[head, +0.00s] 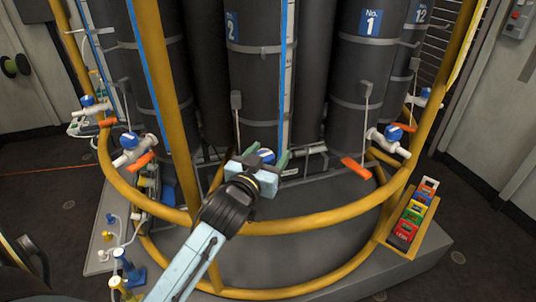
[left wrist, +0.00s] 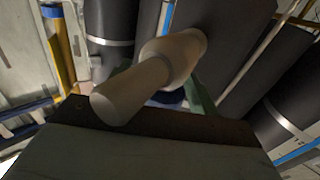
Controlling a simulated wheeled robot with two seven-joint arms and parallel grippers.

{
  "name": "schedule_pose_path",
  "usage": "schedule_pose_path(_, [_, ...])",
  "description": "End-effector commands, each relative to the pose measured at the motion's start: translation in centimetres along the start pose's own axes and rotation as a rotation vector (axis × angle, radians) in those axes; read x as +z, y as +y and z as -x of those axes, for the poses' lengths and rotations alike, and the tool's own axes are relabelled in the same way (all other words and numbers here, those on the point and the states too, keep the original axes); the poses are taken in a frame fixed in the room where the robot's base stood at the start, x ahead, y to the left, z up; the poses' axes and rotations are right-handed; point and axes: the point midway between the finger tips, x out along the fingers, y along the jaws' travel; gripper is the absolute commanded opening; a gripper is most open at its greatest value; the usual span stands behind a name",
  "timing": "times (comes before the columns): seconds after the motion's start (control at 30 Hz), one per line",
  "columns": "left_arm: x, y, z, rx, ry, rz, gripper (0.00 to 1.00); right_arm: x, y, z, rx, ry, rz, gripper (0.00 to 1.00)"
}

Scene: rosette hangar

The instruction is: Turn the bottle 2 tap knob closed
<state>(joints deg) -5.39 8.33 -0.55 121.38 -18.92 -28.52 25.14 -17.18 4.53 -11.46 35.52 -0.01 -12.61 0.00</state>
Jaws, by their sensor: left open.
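Bottle 2 (head: 257,80) is a tall dark cylinder with a blue "2" label, behind the yellow rail. Its blue tap knob (head: 265,154) shows low in front of it, partly covered by my left gripper (head: 263,156). The gripper's green fingers are apart, one on each side of the knob. I cannot tell whether they touch it. In the left wrist view the pale tap body (left wrist: 155,75) crosses the middle, with a sliver of the blue knob (left wrist: 168,98) below it. A green finger (left wrist: 202,103) shows to its right. My right gripper is out of view.
A yellow round rail (head: 300,226) runs in front of the bottles, under my left arm. Other blue-knobbed taps stand left (head: 129,141) and right (head: 393,133), with orange handles. A rack of coloured items (head: 413,215) is at right.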

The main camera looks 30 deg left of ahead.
Motion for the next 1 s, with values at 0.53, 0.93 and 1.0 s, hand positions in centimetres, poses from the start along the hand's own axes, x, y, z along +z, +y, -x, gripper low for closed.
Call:
schedule_pose_path(0.53, [0.0,0.0,0.1,0.002,0.000,-0.001,0.16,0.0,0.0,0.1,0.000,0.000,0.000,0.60])
schedule_pose_path(0.93, [-0.4,0.1,0.0,0.159,-0.002,-0.009,0.16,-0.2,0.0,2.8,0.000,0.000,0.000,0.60])
schedule_pose_path(1.0, [-0.4,0.2,0.1,0.208,-0.003,-0.009,0.16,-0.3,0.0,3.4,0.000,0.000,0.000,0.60])
